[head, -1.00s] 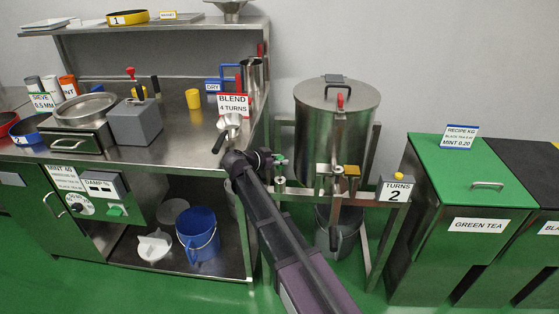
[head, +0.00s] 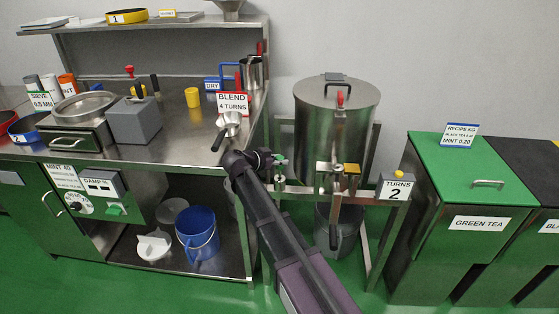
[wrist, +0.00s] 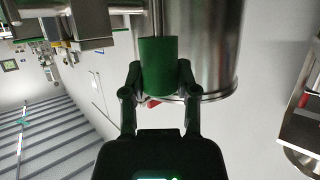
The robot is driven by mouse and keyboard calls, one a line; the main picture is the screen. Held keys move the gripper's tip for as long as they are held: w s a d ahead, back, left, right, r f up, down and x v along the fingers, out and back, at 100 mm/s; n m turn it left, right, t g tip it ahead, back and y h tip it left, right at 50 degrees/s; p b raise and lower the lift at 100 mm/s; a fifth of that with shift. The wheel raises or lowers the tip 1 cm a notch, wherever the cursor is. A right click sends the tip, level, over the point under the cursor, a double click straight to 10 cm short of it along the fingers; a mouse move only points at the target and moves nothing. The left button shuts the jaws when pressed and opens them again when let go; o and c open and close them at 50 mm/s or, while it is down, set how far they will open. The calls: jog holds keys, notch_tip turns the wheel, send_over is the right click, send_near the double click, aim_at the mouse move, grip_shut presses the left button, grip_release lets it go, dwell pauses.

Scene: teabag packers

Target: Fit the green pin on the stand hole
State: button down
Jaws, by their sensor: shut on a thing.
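The green pin (head: 280,162) has a green grip and a metal shaft. It is at the left end of the stand's front rail, beside the steel drum. In the wrist view the green grip (wrist: 158,66) is between the two fingers of my gripper (wrist: 157,88), which is shut on it. Its shaft runs up the picture toward the metal stand (wrist: 90,28). In the head view my gripper (head: 270,160) reaches the pin from the left. The stand (head: 300,190) has a small post under the pin. The hole itself is hidden, so I cannot tell whether the shaft is in it.
The drum (head: 337,125) stands just behind the pin. The workbench (head: 180,140) with a scoop (head: 229,123) is on the left.

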jog(key=shift+s+d+f+b, duration=0.1)
jog(key=shift+s+f+b, duration=0.15)
jog(key=shift+f+b, duration=0.3)
jog(key=shift+w+a+r+p, duration=0.25)
jog(key=shift+w+r+p, duration=0.1)
dwell(0.8)
